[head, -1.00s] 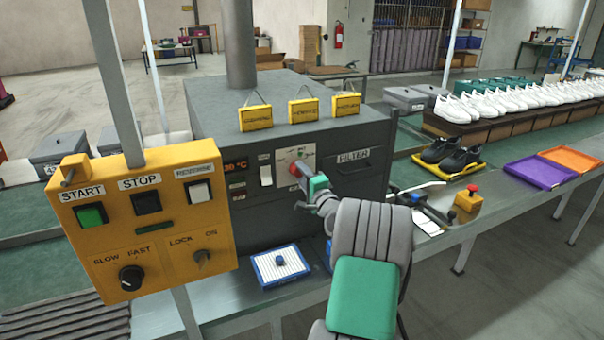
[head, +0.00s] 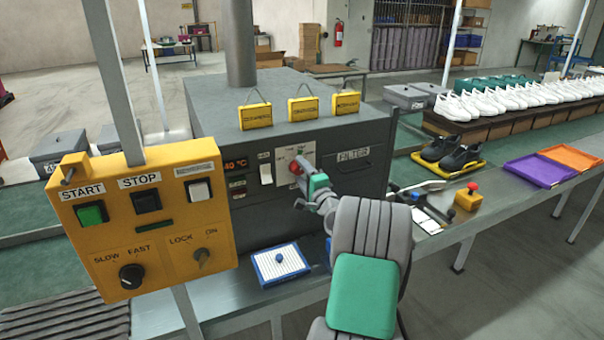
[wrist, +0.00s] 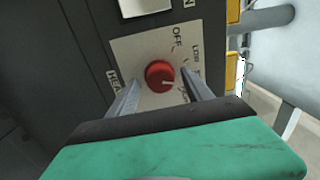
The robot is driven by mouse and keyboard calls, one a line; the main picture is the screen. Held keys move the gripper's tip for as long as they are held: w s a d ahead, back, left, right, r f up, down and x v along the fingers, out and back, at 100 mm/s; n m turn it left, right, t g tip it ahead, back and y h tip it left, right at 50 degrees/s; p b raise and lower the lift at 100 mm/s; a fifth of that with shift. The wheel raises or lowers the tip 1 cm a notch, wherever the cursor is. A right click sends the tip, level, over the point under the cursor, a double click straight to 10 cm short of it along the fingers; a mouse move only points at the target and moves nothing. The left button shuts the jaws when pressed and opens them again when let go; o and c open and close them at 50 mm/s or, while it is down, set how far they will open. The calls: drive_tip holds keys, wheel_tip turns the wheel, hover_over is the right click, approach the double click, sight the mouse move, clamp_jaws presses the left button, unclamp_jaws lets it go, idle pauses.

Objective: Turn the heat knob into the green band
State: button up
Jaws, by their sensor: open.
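The red heat knob (wrist: 160,75) sits on a pale dial plate on the front of the grey oven. Part of the plate is hidden by my gripper, and I cannot make out the green band. My gripper (wrist: 160,88) is open, with one finger on each side of the knob; I cannot tell whether they touch it. In the head view the knob (head: 296,167) shows just beyond my gripper (head: 302,178).
A yellow control box (head: 150,225) stands at the front left. A blue-edged tray (head: 262,277) lies on the bench below.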

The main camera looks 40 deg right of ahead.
drive_tip(key=shift+s, duration=0.1)
drive_tip(key=b+v, duration=0.1)
drive_tip(key=v, duration=0.6)
drive_tip(key=shift+s+b, duration=0.3)
drive_tip(key=shift+b, duration=0.1)
drive_tip(key=shift+a+f, duration=0.1)
